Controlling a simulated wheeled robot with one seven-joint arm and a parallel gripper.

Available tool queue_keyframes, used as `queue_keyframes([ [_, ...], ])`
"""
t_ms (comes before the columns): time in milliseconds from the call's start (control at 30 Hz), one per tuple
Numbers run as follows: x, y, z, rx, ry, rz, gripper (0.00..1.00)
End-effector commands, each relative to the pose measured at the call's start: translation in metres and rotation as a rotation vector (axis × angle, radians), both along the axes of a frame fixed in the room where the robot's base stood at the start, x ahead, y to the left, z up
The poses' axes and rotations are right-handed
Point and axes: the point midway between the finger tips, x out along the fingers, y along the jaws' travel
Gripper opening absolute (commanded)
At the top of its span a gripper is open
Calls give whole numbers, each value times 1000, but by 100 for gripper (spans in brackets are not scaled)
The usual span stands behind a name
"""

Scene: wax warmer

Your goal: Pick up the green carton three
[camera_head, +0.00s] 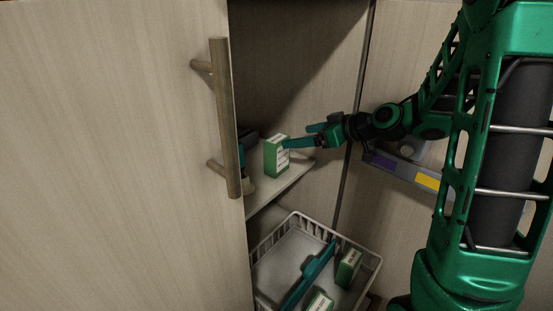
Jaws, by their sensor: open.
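A green and white carton (274,157) stands upright on the cabinet shelf. My gripper (296,136) is at the carton's right side, with its teal fingers open. One finger reaches to the carton's upper right edge; I cannot tell whether it touches. Two more green and white cartons are in the white basket below: one at its right side (348,267) and one at the front (320,302), partly cut off by the picture edge. No label tells me which carton is number three.
A wooden cabinet door (110,150) with a bar handle (226,120) fills the left and hides part of the shelf (268,190). Dark and teal items (246,150) stand left of the carton. The white basket (292,222) also holds a long teal object (308,275).

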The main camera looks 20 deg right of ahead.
Motion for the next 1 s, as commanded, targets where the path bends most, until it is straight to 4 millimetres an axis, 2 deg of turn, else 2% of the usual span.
queue_keyframes([
  [300,32,21,-18,1,-5,2,86],
  [567,44,31,-25,2,-5,2,86],
  [800,65,53,-40,1,-4,3,86],
  [1000,75,59,-45,1,-6,-1,86],
])
